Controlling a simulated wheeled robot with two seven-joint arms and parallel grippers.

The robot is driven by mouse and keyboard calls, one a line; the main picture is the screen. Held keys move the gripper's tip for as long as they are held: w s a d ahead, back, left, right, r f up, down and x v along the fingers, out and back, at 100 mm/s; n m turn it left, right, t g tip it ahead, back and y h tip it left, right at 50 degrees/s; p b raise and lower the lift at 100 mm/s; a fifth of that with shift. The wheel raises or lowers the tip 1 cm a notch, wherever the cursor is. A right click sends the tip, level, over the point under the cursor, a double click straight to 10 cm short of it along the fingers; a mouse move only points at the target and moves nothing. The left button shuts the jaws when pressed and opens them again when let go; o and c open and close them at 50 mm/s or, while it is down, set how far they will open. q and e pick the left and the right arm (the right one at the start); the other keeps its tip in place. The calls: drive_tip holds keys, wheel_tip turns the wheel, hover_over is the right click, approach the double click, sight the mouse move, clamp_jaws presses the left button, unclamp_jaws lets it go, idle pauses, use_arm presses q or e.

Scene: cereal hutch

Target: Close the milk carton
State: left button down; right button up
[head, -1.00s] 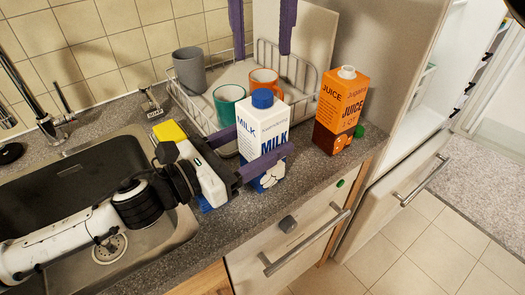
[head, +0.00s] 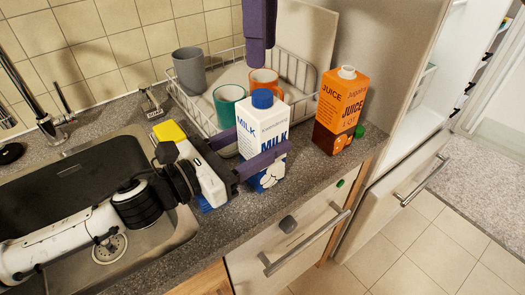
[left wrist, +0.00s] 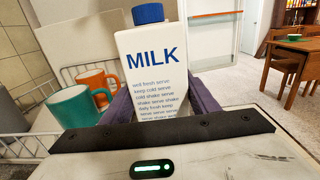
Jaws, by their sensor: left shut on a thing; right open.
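The milk carton (head: 262,137), white and blue, stands upright on the counter in front of the dish rack. A blue cap (head: 263,98) sits on top of it; I cannot tell how tightly. My left gripper (head: 262,145) is shut on the carton's body, a purple finger on each side. The left wrist view shows the carton (left wrist: 153,75) between the fingers with its blue cap (left wrist: 148,13). My right gripper (head: 259,48) hangs above and behind the cap, apart from it, empty and open, its purple fingers overlapping in the head view.
An orange juice carton (head: 341,108) stands to the right, with a small green cap (head: 360,131) beside it. The wire dish rack (head: 200,115) behind holds grey (head: 189,70), teal (head: 228,101) and orange (head: 265,80) cups. The sink (head: 65,190) is at left.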

sight(262, 93)
drive_tip(key=n, duration=0.8)
drive_tip(key=shift+n, duration=0.4)
drive_tip(key=n, duration=0.5)
drive_tip(key=shift+n, duration=0.4)
drive_tip(key=n, duration=0.4)
drive_tip(key=shift+f, duration=4)
clamp_jaws()
